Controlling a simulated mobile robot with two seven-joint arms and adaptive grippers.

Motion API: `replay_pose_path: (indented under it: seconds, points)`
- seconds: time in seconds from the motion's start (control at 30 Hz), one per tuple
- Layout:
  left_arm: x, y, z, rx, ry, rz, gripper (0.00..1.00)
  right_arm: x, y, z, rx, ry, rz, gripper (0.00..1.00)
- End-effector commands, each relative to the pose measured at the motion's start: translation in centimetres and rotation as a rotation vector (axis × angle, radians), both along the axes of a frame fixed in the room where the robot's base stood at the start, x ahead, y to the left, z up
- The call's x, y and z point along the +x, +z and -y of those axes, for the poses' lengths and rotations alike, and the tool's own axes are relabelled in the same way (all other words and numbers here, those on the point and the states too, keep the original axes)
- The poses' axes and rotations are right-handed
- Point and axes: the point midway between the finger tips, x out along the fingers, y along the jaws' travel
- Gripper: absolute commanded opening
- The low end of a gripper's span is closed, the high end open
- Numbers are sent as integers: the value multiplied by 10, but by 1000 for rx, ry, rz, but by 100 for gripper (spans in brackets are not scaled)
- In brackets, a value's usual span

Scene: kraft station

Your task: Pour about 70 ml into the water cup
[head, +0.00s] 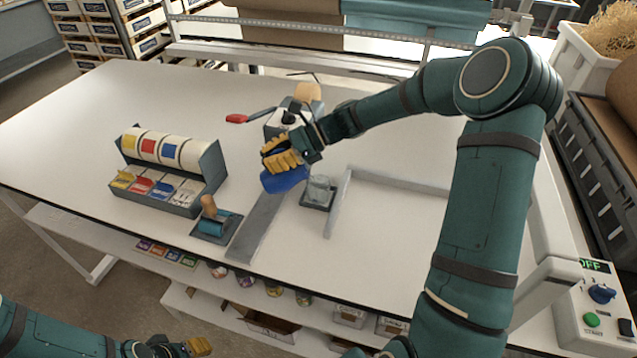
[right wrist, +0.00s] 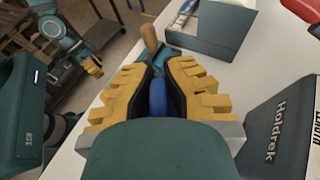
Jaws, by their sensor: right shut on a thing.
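My right gripper (head: 283,158) is shut on a blue vessel (head: 285,181), held near the middle of the bench. The fingers cover much of it, and I cannot tell its exact tilt or whether liquid leaves it. The right wrist view shows a strip of the blue vessel (right wrist: 158,97) between the yellow fingers (right wrist: 158,80). The clear water cup (head: 320,187) stands upright on a dark square base (head: 316,207), just right of the blue vessel. Its liquid level is too small to read. My left gripper (head: 185,348) is low at the left, off the bench; its opening is unclear.
A grey strip (head: 262,225) and an L-shaped rail (head: 340,200) flank the cup. A Holdrek-marked machine (right wrist: 275,125) is close to the right gripper.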

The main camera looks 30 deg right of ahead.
Motion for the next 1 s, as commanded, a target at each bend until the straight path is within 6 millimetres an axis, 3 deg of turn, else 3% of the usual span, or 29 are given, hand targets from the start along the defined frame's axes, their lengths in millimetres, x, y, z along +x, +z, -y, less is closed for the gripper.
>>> replay_pose_path:
  seconds: [1.0]
  points:
    - [-1, -3, 0, 0, -2, -2, 47, -4, 10, 13, 105, 0, 33, 0]
